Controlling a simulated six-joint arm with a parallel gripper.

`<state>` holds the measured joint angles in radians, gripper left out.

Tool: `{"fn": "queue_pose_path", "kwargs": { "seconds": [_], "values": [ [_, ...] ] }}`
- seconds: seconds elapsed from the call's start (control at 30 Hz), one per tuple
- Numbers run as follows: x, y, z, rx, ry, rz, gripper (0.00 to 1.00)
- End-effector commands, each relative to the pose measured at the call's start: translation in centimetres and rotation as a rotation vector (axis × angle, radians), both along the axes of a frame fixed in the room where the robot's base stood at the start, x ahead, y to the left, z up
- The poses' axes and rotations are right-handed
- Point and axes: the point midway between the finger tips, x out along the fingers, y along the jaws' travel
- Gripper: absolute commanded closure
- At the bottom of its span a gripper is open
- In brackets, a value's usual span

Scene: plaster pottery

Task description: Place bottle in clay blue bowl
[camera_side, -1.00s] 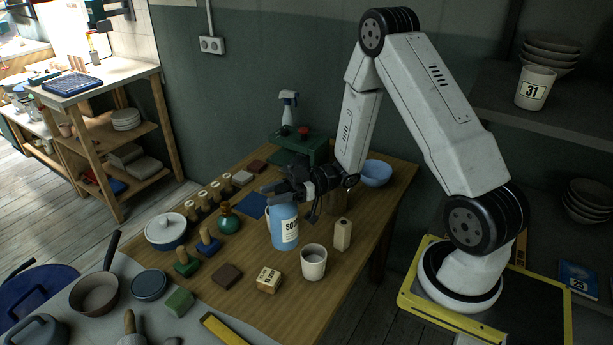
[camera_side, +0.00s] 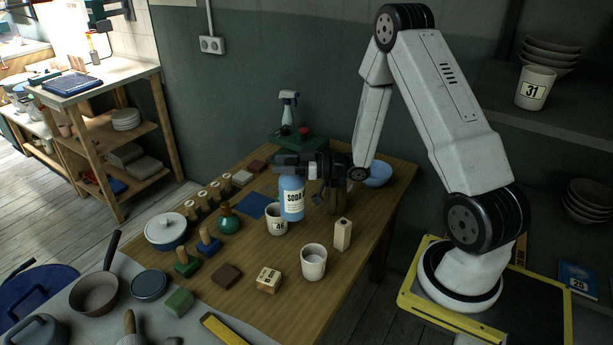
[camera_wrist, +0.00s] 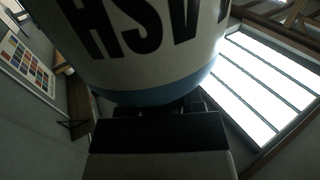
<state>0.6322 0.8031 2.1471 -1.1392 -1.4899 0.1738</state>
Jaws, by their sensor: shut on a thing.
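In the wrist view, the bottle (camera_wrist: 140,45) fills the upper middle with large upside-down letters above a blue band, over my dark gripper (camera_wrist: 157,130). The blue bowl (camera_side: 379,176) stands at the table's back right, to the right of the gripper and partly hidden by my arm.
A numbered mug (camera_side: 276,219) is just left of the bottle, and a white cup (camera_side: 313,262) and a beige block (camera_side: 342,235) stand in front.

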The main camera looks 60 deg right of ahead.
Motion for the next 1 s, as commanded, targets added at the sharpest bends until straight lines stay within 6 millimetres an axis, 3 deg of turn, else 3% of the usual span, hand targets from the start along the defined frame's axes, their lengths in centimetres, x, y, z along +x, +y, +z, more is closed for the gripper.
{"fn": "queue_pose_path", "kwargs": {
  "seconds": [0.23,0.47,0.77,1.0],
  "values": [
    [0.5,-7.0,0.6,0.000,-0.003,-0.307,1.00],
    [-0.5,-13.4,1.0,0.000,-0.004,-0.584,1.00],
    [-3.9,-21.4,1.3,-0.001,-0.003,-0.941,1.00],
    [-8.1,-27.0,1.4,0.000,-0.004,-1.224,1.00]
  ]
}}
